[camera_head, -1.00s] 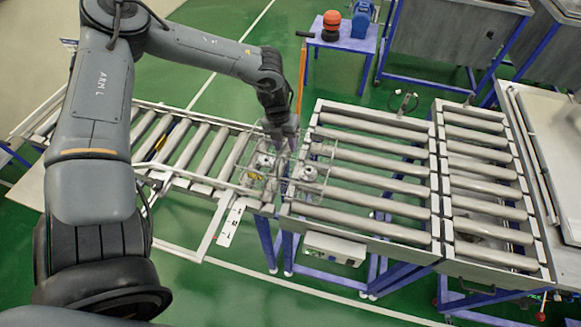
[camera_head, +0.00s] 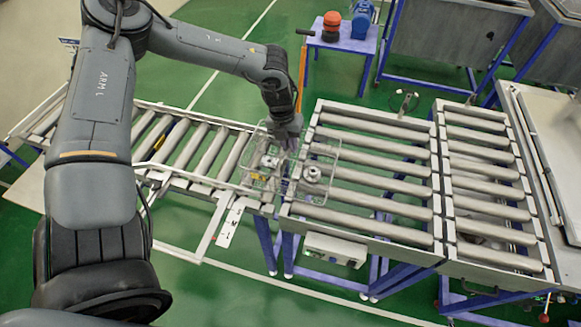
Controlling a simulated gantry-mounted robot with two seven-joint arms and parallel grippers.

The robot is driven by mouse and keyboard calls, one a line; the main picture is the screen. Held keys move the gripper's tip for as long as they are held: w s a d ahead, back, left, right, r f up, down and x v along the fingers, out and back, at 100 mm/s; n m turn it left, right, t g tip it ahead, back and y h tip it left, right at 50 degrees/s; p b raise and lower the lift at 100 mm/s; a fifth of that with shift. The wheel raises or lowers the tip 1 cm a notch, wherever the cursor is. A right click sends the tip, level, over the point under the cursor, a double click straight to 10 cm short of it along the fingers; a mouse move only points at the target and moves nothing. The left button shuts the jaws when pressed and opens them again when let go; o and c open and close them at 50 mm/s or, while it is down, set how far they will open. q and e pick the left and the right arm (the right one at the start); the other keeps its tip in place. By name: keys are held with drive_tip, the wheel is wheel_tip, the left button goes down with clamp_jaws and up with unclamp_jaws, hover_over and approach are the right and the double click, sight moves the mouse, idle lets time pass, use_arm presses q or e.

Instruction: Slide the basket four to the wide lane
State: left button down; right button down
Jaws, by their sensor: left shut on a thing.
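The basket (camera_head: 318,198) is a clear wire basket with metal lid parts (camera_head: 311,175) inside. It straddles the gap between the narrow lane (camera_head: 208,152) on the left and the wide lane (camera_head: 376,172) of rollers on the right. My left gripper (camera_head: 288,146) reaches down from the upper left at the basket's middle and is shut on it; the fingertips are partly lost against the thin wires. The number on the basket cannot be read. My right gripper is not in view.
A second roller lane (camera_head: 488,190) lies right of the wide lane. A blue table (camera_head: 343,40) with an orange-and-black item (camera_head: 331,26) stands behind. An orange post (camera_head: 302,80) rises near the lanes' junction. The wide lane's rollers right of the basket are clear.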

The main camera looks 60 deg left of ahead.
use_arm(q)
drive_tip(key=w+d+b, duration=0.4)
drive_tip(key=d+b, duration=0.1)
drive_tip(key=shift+w+b, duration=0.3)
drive_tip(key=shift+w, duration=0.05)
idle(0.4)
drive_tip(key=shift+w, duration=0.1)
idle(0.3)
drive_tip(key=w+d+b, duration=0.4)
drive_tip(key=w+d, duration=0.1)
drive_tip(key=shift+w+d+b, duration=0.2)
drive_tip(key=shift+d+b, duration=0.1)
drive_tip(key=shift+d, duration=0.05)
idle(0.7)
